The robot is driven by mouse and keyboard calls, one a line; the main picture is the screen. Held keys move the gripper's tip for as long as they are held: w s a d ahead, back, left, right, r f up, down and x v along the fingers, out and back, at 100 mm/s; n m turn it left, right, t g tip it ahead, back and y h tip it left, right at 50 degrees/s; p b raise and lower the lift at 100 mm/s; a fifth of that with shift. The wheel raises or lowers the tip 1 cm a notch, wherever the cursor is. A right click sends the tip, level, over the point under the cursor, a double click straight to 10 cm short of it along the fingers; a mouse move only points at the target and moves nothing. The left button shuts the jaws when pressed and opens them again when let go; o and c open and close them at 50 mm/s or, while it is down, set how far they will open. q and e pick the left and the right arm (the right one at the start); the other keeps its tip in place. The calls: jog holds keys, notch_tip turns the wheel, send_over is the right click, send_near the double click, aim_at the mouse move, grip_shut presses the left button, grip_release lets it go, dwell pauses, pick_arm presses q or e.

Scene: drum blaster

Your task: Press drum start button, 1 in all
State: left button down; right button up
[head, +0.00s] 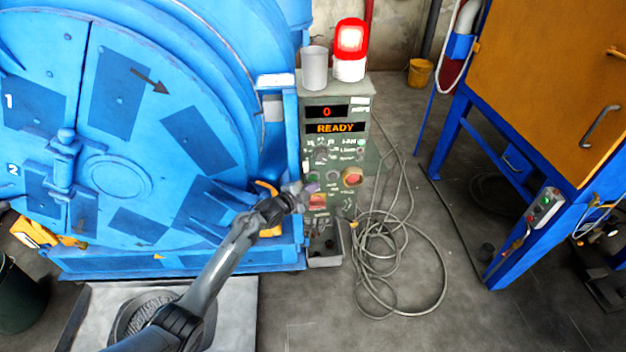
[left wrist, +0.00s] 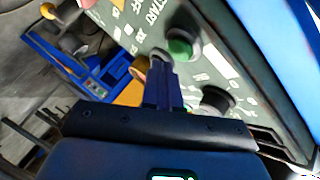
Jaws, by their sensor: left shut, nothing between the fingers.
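The grey-green control panel (head: 335,165) stands to the right of the blue drum machine (head: 130,120). Its upper display reads 0 and its lower one reads READY (head: 336,128). My left gripper (head: 309,188) is shut and empty, in front of the panel's lower left part, and hides some of its controls. In the left wrist view a green button (left wrist: 183,43) in a dark ring sits beside START lettering. The shut fingertips (left wrist: 159,60) are just left of it there; I cannot tell whether they touch the panel. My right gripper is out of view.
A lit red lamp (head: 350,50) and a grey cup (head: 315,68) stand on the panel's top. Coiled cable (head: 400,265) lies on the floor to the right. An orange cabinet (head: 555,90) on a blue frame stands further right.

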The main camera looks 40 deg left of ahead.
pick_arm(q)
jog(key=shift+w+a, duration=0.1)
jog(key=shift+a, duration=0.05)
dwell(0.5)
jog(key=shift+w+a, duration=0.2)
dwell(0.6)
